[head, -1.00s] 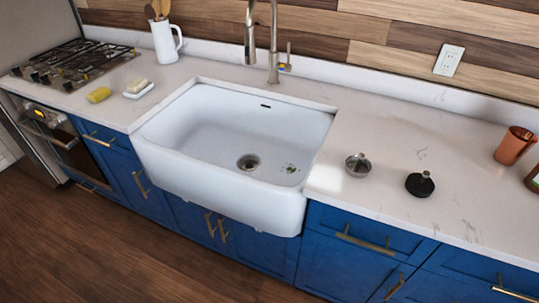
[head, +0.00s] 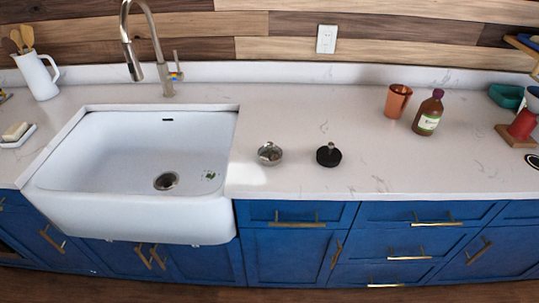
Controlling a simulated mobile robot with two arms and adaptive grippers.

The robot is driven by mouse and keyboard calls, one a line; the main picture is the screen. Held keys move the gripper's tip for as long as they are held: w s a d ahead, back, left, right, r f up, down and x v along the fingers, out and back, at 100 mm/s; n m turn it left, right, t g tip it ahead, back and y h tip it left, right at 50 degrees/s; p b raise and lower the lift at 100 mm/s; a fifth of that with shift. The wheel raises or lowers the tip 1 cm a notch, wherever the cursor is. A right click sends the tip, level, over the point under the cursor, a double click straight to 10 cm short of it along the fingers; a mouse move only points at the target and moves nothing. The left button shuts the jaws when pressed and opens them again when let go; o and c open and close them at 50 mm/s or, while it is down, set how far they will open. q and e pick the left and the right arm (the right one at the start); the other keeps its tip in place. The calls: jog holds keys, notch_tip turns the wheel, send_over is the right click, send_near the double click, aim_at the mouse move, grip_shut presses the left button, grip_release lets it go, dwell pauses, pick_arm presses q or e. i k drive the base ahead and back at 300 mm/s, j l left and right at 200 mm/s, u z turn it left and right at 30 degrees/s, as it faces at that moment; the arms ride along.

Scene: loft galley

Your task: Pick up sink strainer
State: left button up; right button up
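A small round metal sink strainer (head: 270,154) sits on the white counter just right of the sink. It looks like a shallow steel basket, with something small and reddish-brown inside that I cannot make out. A black round stopper with a metal knob (head: 329,156) stands to its right, apart from it. Neither of my grippers shows in the head view.
The white farmhouse sink (head: 130,150) has a drain (head: 166,181) and green bits on its floor. A faucet (head: 150,50) rises behind it. A copper cup (head: 397,100) and brown bottle (head: 428,112) stand further right. The counter (head: 400,170) before them is clear.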

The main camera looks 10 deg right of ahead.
aim_at(270, 154)
jog(key=i+l+u, duration=0.1)
jog(key=l+u, duration=1.1)
jog(key=i+j, duration=0.05)
jog(key=j, duration=0.05)
